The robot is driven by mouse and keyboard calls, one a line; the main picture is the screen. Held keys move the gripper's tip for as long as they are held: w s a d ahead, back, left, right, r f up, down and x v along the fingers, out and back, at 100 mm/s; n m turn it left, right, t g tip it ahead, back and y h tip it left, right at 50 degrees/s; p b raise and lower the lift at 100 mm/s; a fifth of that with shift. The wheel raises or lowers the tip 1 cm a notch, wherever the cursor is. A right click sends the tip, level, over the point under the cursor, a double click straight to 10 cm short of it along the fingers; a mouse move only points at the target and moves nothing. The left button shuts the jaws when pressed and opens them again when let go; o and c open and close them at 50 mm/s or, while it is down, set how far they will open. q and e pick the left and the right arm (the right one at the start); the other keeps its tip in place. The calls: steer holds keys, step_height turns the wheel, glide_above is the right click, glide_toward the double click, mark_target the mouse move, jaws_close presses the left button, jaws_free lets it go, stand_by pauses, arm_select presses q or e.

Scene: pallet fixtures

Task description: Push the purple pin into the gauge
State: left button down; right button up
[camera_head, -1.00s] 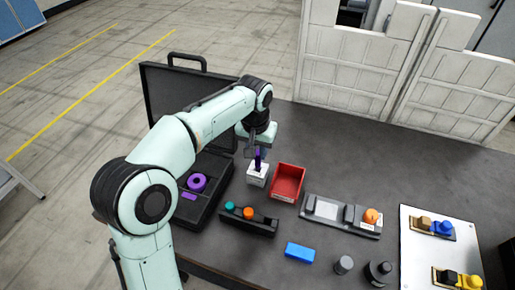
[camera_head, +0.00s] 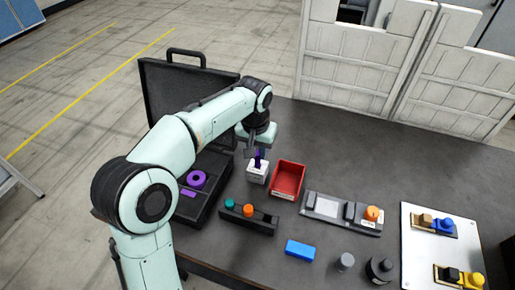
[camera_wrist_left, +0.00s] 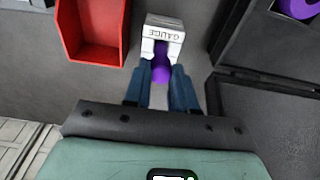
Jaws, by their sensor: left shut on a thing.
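The gauge (camera_head: 257,174) is a small white block on the dark table, left of the red bin. In the left wrist view the gauge (camera_wrist_left: 165,36) shows its label and a notch on the near side. The purple pin (camera_head: 258,162) stands upright at the top of the gauge. It also shows in the left wrist view (camera_wrist_left: 161,72), between the blue fingertips. My left gripper (camera_head: 257,153) is directly above the gauge, pointing down, and is shut on the pin. How deep the pin sits in the gauge is hidden. My right gripper is not in view.
The red bin (camera_head: 288,179) stands close right of the gauge. An open black case (camera_head: 213,203) with a purple ring (camera_head: 196,179) is on the left. A black holder (camera_head: 262,226) with teal and orange pegs and a blue block (camera_head: 300,250) lie nearer the front.

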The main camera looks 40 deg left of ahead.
arm_select(q)
steer(key=shift+f, duration=0.5)
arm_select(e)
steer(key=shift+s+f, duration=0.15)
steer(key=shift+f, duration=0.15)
arm_select(q)
steer(key=shift+c, duration=2.3)
jaws_free()
step_height(320, 180, up, 6)
steer(key=p, duration=0.3)
steer(key=shift+f+p, duration=0.25)
steer(key=shift+p, duration=0.05)
steer(key=shift+r+p, duration=1.1)
steer(key=shift+r, duration=0.75)
steer(key=shift+w, duration=0.1)
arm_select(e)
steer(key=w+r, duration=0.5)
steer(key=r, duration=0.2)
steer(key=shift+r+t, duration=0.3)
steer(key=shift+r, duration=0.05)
arm_select(q)
steer(key=shift+f, duration=0.1)
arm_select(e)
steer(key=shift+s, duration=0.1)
